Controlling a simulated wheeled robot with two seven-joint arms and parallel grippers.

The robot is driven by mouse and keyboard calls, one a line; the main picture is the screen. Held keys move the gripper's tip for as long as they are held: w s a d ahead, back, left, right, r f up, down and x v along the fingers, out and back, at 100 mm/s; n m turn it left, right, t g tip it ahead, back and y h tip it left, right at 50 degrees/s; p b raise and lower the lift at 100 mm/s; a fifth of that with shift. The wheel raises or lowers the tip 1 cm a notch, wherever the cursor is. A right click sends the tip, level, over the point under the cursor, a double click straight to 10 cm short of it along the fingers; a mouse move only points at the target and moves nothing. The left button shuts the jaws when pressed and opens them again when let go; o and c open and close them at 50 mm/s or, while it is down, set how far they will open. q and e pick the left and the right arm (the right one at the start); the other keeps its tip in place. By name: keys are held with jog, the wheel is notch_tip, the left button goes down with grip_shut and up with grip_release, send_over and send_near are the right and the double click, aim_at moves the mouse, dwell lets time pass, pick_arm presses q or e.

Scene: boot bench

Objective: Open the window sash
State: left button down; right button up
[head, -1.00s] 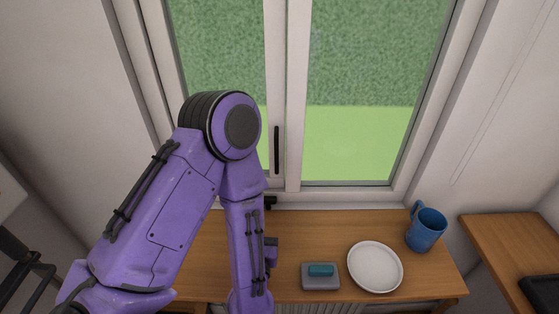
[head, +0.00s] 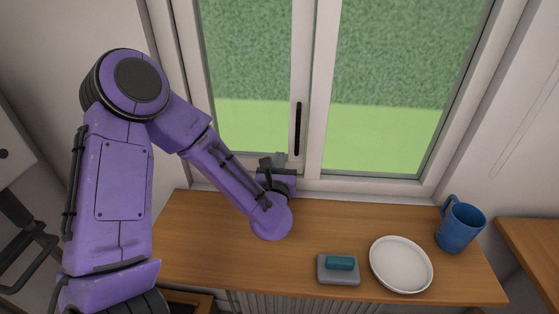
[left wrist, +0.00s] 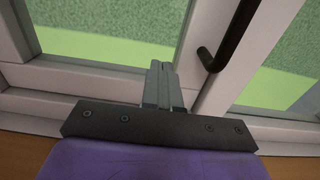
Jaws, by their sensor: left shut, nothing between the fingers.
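The window has a white frame and two glazed panes. The left sash (head: 302,60) shows a dark upright handle (head: 298,129) on its stile beside the middle joint. The handle also shows at the upper right of the left wrist view (left wrist: 230,38), pointing down. The sash looks closed against the frame. My left gripper (head: 272,160) is at the lower rail of the left sash, below and left of the handle. Its grey fingers (left wrist: 159,72) are together and empty, pointing at the sash's lower corner. Whether they touch it I cannot tell. My right gripper is not in view.
A wooden bench (head: 200,235) stands under the window. On its right part are a grey block with a teal top (head: 339,270), a white plate (head: 401,264) and a blue mug (head: 460,226). Another wooden surface (head: 530,245) is at the far right.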

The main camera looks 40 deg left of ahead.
aim_at(287, 154)
pick_arm(q)
jog(key=shift+w+f, duration=0.1)
jog(key=shift+w, duration=0.25)
jog(key=shift+a, duration=0.1)
jog(key=b, duration=0.1)
jog(key=w+y+b, duration=0.1)
jog(key=w+n+g+b, duration=0.1)
jog(key=shift+w+a+f, duration=0.2)
jog(key=shift+a+f, duration=0.1)
jog(key=shift+a, duration=0.05)
jog(key=w, duration=0.1)
jog(key=w+a+b, duration=0.1)
jog(key=shift+w+r+y, duration=0.15)
jog(key=shift+w+y, duration=0.2)
jog(key=shift+y, duration=0.05)
jog(key=shift+w+a, duration=0.15)
jog(key=shift+w, duration=0.1)
jog(key=shift+s+r, duration=0.1)
jog(key=shift+r, duration=0.1)
jog(key=shift+s, duration=0.1)
